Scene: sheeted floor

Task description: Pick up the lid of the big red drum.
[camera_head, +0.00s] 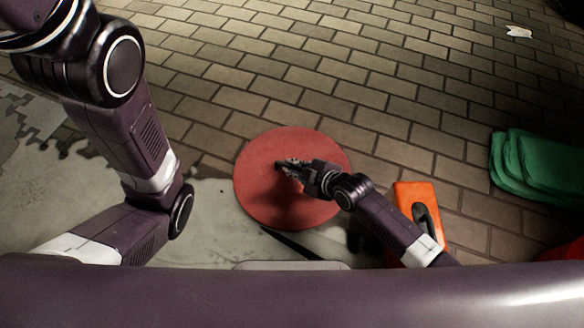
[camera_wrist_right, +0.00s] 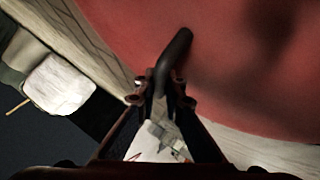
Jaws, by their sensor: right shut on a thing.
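The lid (camera_head: 258,196) is a round, flat red disc in the middle of the head view, above the floor or on the drum, I cannot tell which. It also fills the upper part of the right wrist view (camera_wrist_right: 130,38). A dark bent handle (camera_wrist_right: 174,57) stands out from its face. My right gripper (camera_head: 284,168) is over the disc, and in the right wrist view its fingers (camera_wrist_right: 157,100) are shut on the handle. The drum's body is hidden in the head view. My left arm stands at the left; its gripper is out of the picture.
An orange object (camera_head: 416,197) with a dark handle lies partly behind my right forearm. Folded green cloths or sacks (camera_head: 540,165) lie at the right. A red thing (camera_head: 566,254) shows at the lower right edge.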

